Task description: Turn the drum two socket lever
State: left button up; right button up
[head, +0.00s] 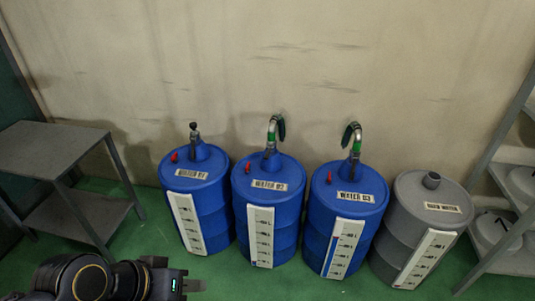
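The second blue drum (240,210), labelled WATER 02, stands upright against the wall between two other blue drums. A metal fitting (270,142) rises from its top, with a green band and a curved upper end with a dark green part. I cannot tell which part of it is the lever. A small red piece (248,167) sits on the drum's top left. My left gripper (196,285) is low at the bottom left, in front of and below the drums, apart from them. Its fingers are dark and small, so their opening is unclear. My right gripper is out of view.
The WATER 01 drum (208,195) has a short fitting; the WATER 03 drum (318,215) has a curved one. A grey drum (408,195) stands right of them. A grey table (60,145) is at left, a shelf rack (497,140) at right. Green floor (265,285) in front is clear.

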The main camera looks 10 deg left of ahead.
aim_at(266, 155)
jog(key=i+j+u, duration=0.2)
jog(key=i+u, duration=0.15)
jog(key=i, duration=0.25)
jog(key=i+j+u, duration=0.1)
jog(key=i+u, duration=0.25)
jog(key=i, duration=0.2)
jog(key=i+l+u, duration=0.1)
jog(key=i+u, duration=0.25)
jog(key=i, duration=0.25)
